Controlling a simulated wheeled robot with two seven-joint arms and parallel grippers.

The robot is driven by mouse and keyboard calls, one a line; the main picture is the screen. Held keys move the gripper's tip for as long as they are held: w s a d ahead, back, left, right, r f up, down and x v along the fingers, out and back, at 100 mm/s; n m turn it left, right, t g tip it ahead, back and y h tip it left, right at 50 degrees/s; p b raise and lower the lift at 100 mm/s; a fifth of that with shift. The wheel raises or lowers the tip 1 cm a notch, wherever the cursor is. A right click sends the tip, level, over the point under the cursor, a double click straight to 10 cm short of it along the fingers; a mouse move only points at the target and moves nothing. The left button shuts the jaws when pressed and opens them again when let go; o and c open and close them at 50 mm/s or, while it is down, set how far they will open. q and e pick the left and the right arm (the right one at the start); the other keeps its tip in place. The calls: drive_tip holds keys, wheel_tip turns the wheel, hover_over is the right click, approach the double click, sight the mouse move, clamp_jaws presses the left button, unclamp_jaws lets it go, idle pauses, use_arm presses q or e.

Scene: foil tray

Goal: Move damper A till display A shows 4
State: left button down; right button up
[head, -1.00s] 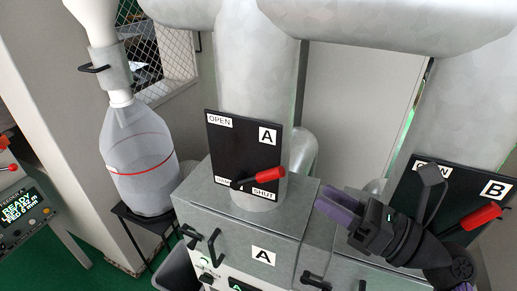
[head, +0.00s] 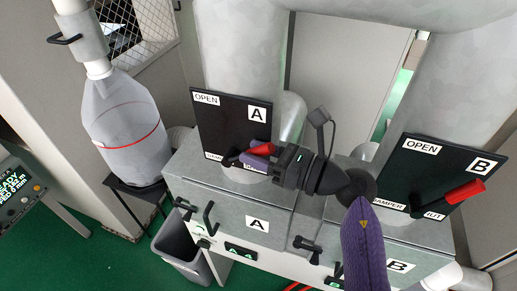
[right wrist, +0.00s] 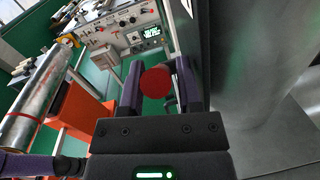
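Damper A's red-tipped lever (head: 262,149) is at the lower right of the black plate A (head: 232,122), near its SHUT end. My right gripper (head: 257,157) is at this lever. In the right wrist view the red handle end (right wrist: 155,82) sits between the two purple fingers, which stand open on either side of it; I cannot tell whether either touches. A small dark display (head: 240,251) with green marks is on the front under label A; I cannot read its digit. My left gripper is out of view.
Damper B's red lever (head: 464,192) is on plate B (head: 440,170) to the right. A grey bin (head: 182,250) stands below. Black latches (head: 208,218) jut from the cabinet front.

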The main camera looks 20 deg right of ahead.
drive_tip(key=shift+w, duration=0.1)
drive_tip(key=shift+c, duration=1.2)
clamp_jaws()
drive_tip(key=p, duration=0.2)
drive_tip(key=r+g+h+p, duration=0.1)
drive_tip(key=shift+w+a+r+p, duration=0.1)
drive_tip(key=shift+a+r+p, duration=0.15)
drive_tip(key=shift+p, duration=0.1)
drive_tip(key=shift+w+p, duration=0.1)
drive_tip(key=shift+p, duration=0.2)
drive_tip(key=shift+a+f, duration=0.1)
drive_tip(key=shift+f, duration=0.15)
